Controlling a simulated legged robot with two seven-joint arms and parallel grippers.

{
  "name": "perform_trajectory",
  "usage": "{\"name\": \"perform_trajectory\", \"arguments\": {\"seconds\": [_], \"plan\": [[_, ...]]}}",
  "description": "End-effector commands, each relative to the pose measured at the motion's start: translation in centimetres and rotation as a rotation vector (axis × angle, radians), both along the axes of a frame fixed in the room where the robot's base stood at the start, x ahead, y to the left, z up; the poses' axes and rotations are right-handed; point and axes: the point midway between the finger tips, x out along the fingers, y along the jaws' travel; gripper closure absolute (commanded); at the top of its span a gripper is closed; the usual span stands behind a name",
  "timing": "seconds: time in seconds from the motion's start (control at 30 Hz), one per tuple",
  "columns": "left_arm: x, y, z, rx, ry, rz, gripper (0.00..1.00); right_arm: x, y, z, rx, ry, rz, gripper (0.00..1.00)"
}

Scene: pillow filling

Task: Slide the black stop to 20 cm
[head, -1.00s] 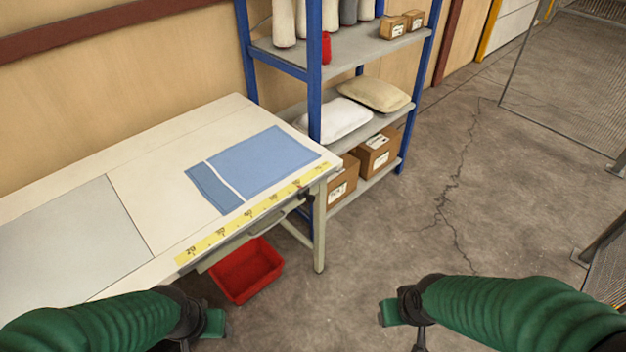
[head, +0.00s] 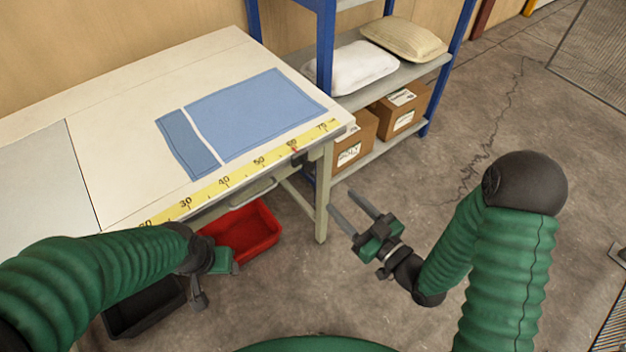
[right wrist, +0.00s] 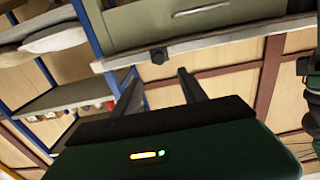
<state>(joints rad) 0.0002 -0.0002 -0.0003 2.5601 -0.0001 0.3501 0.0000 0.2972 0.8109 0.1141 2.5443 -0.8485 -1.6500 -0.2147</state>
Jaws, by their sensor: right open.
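A yellow scale (head: 240,170) runs along the table's front edge. Its numbers rise to the right, and a small red mark shows near 60. In the right wrist view, a small black knob-like piece, likely the black stop (right wrist: 158,56), sits on a pale rail under the table edge. My right gripper (head: 342,200) is open and empty, right of the table's front corner, fingers toward the table. In the wrist view its fingertips (right wrist: 158,72) straddle the black piece's line, apart from it. My left gripper (head: 212,275) is near the table front; its fingers are unclear.
Blue fabric pieces (head: 255,112) lie on the white table (head: 110,150). A red bin (head: 245,232) and a black bin (head: 145,310) stand below its front. A blue-framed shelf (head: 327,50) with pillows and boxes stands behind.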

Motion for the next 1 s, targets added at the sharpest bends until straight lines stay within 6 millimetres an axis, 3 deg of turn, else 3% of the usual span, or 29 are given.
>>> {"name": "perform_trajectory", "arguments": {"seconds": [0.03, 0.27, 0.33, 0.6, 1.0], "plan": [[0.0, 0.0, -2.6, 0.000, 0.001, 0.000, 0.47, 0.9, 0.7, -1.2, -0.002, -0.010, 0.003, 0.50], [0.0, 0.0, -7.7, 0.000, 0.000, -0.001, 0.47, 3.1, 2.3, -1.1, -0.002, -0.008, 0.001, 0.50], [-0.1, 0.0, -7.1, 0.000, 0.002, -0.001, 0.47, 4.4, 3.4, -0.2, 0.001, -0.003, 0.003, 0.50], [0.0, 0.0, -7.5, 0.000, 0.000, 0.000, 0.47, 9.1, 6.7, -0.1, 0.002, 0.000, -0.001, 0.50], [0.0, 0.0, -7.6, 0.000, 0.000, -0.001, 0.47, 10.1, 7.4, -0.1, 0.001, 0.003, -0.002, 0.53]]}}
